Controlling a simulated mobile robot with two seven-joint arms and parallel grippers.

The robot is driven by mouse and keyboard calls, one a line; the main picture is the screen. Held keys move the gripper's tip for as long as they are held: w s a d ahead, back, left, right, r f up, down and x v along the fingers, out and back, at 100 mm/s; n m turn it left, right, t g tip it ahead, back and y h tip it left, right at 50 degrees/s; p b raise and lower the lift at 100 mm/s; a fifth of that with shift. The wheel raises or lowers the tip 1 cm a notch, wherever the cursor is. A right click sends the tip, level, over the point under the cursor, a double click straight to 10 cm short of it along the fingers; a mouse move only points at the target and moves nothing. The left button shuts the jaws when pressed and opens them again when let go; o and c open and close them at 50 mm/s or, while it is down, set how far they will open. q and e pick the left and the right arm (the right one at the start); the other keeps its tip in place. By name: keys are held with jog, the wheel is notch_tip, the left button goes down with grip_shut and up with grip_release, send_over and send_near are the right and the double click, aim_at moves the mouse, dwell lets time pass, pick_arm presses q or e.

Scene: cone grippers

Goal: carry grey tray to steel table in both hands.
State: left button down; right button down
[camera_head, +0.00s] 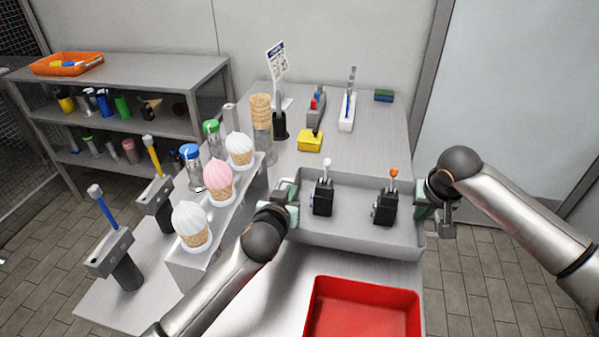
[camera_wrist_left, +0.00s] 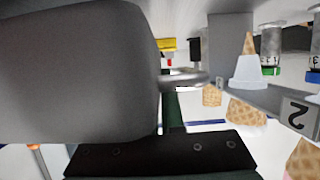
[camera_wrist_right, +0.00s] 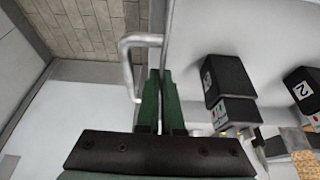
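The grey tray (camera_head: 345,240) lies level between my two grippers, over the right side of a pale metal-topped table (camera_head: 370,135). I cannot tell whether it touches the tabletop.
A red tray (camera_head: 362,311) sits in front. A stand with several ice-cream cones (camera_head: 220,183) is left of the grey tray. A yellow block (camera_head: 310,141) and a sign (camera_head: 278,65) stand behind. A grey shelf (camera_head: 130,66) is at the back left. Open floor lies right.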

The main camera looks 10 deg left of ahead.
aim_at(417, 227)
pick_arm(q)
jog(key=shift+a+f, duration=0.15)
jog(key=shift+f, duration=0.25)
pick_arm(e)
jog(key=shift+d+f, duration=0.15)
jog(key=shift+f, duration=0.25)
